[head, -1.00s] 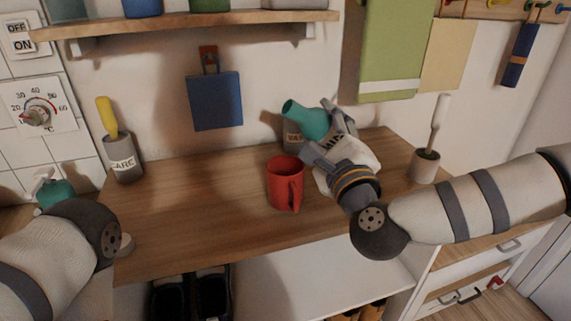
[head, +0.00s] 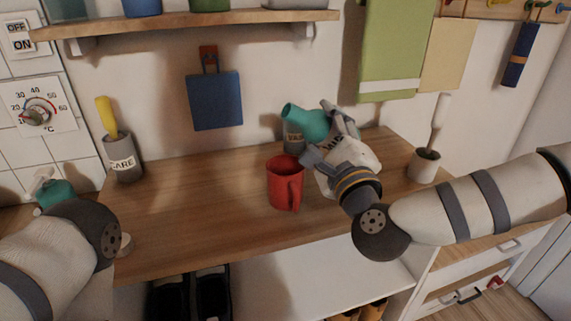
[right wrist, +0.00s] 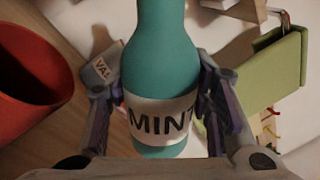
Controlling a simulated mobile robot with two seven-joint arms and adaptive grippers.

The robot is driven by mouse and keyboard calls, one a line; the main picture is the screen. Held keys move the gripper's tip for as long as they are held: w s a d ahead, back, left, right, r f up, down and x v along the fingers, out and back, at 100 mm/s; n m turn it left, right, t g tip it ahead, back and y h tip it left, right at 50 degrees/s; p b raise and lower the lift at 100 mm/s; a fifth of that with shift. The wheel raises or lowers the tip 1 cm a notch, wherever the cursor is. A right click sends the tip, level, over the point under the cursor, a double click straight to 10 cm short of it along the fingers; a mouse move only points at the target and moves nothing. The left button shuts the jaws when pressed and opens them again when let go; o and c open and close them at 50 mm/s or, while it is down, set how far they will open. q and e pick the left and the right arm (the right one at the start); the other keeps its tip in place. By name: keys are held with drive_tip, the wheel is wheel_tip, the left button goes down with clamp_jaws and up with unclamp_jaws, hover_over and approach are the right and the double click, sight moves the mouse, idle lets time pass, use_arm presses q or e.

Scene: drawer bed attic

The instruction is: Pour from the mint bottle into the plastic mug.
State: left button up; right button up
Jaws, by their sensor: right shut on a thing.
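The mint bottle (head: 307,122) is teal with a white label. It is tilted, with its neck pointing up and left toward the wall, to the right of and behind the mug. My right gripper (head: 328,137) is shut on it. In the right wrist view the bottle (right wrist: 160,62) stands between the fingers of the gripper (right wrist: 160,112), and its label reads MINT. The red plastic mug (head: 284,184) stands upright on the wooden top, handle to the right. It also shows in the right wrist view (right wrist: 30,85).
A grey vase (head: 293,138) stands behind the mug, partly hidden by the bottle. A CARE pot (head: 123,160) is at the left, and a pot with a brush (head: 424,165) at the right. The wooden top (head: 200,205) is clear left of the mug.

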drive_tip(key=shift+d+f+n, duration=0.15)
drive_tip(key=shift+f+n, duration=0.15)
drive_tip(key=shift+n, duration=0.3)
idle(1.0)
drive_tip(key=shift+d+f+n+y+b, duration=0.1)
drive_tip(key=shift+f+n+y+b, duration=0.25)
drive_tip(key=shift+f+n, duration=0.6)
idle(1.4)
drive_tip(key=shift+w+d+f+n+y+p, duration=0.1)
drive_tip(key=shift+n+y+p, duration=0.1)
drive_tip(key=shift+n, duration=0.5)
drive_tip(key=shift+d+n+y+p, duration=0.1)
drive_tip(key=shift+n+y+p, duration=0.05)
drive_tip(key=shift+n, duration=0.5)
idle(2.7)
